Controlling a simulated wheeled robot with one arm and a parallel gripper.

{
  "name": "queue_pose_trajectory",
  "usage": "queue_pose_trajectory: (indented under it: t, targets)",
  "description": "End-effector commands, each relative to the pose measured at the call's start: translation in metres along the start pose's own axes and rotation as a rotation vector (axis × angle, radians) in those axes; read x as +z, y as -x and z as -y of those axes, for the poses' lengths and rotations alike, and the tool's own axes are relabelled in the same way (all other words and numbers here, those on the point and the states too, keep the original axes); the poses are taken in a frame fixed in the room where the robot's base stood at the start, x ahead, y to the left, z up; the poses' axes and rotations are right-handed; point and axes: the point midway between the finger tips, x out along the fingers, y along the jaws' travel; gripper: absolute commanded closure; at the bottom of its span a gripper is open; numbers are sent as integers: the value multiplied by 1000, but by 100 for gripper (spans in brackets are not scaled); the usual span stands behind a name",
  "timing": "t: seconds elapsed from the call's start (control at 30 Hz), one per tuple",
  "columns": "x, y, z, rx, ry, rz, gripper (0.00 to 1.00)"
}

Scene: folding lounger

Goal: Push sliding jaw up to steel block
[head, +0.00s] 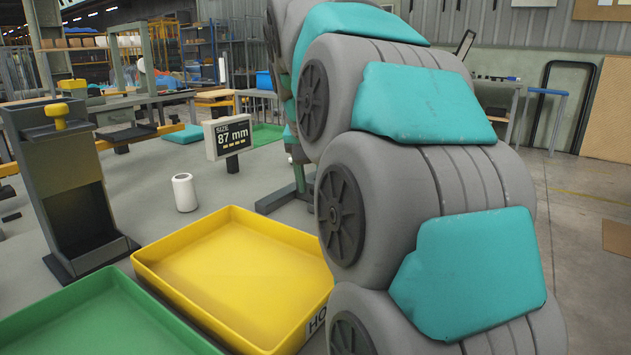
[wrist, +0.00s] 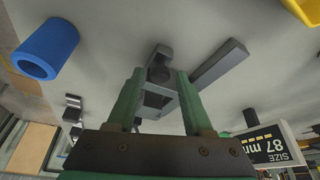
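In the wrist view my gripper (wrist: 160,73) has its two green fingers apart, with a clear gap. A small dark grey upright piece (wrist: 159,66) shows between the fingertips, with a paler grey block-like part (wrist: 157,100) below it in the picture. I cannot tell which is the sliding jaw and which the steel block, or whether a finger touches either. A long grey bar (wrist: 220,64) lies to the right of the fingers. The size display (head: 228,137) reads 87 mm; it also shows upside down in the wrist view (wrist: 270,146). My arm hides the gripper in the head view.
A yellow tray (head: 164,277) and a green tray (head: 60,325) stand at the front left. A dark stand (head: 70,195) with a yellow knob is at the left. A white cylinder (head: 184,192) stands behind the yellow tray. A blue cylinder (wrist: 47,49) shows in the wrist view.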

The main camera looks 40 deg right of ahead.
Motion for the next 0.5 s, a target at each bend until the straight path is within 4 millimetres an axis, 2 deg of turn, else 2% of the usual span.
queue_pose_trajectory:
  t: [0.07,0.4,0.5]
  targets:
    - [0,0,0,0,0,0,59]
    - [0,0,0,0,0,0,97]
    - [0,0,0,0,0,0,100]
